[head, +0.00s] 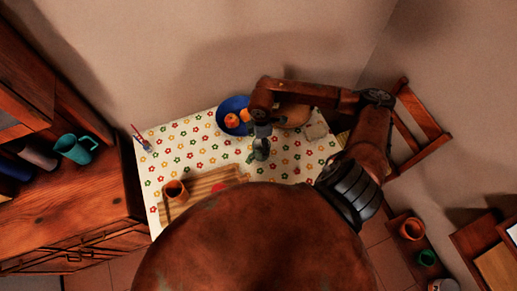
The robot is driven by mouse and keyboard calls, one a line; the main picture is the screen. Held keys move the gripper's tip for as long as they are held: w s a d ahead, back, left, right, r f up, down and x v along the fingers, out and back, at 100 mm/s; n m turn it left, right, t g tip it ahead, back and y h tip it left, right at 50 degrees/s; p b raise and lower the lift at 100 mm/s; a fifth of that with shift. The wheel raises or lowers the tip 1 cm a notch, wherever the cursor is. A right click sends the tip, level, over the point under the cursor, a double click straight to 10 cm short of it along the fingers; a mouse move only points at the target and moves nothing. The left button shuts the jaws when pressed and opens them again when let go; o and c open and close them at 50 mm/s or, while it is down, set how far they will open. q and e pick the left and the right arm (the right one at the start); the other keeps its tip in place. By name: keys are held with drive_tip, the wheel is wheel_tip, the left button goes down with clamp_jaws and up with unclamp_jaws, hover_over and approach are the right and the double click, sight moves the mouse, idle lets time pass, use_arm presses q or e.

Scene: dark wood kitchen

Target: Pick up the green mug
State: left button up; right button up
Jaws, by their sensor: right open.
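A grey-green mug (260,152) stands on the table with the flowered cloth (203,146), a little right of its middle. Its handle side seems to point to the lower left. My right gripper (262,132) is directly over the mug, pointing down. It is open, its fingers close to the mug's top; whether they touch it cannot be told. The gripper hides part of the mug's rim. My left gripper is not in view.
A blue bowl with fruit (229,104) stands behind and left of the gripper. A teal jug (75,149) stands on the left counter. A green cup (427,257) is far lower right.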

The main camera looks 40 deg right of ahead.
hover_over(260, 146)
drive_tip(key=s+a, duration=0.2)
drive_tip(key=s, duration=0.1)
wheel_tip(260, 146, down, 5)
drive_tip(key=shift+w+a+f, duration=0.15)
drive_tip(key=c, duration=0.5)
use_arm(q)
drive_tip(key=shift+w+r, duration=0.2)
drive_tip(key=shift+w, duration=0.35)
use_arm(e)
drive_tip(key=c, duration=1)
drive_tip(key=shift+c, duration=0.2)
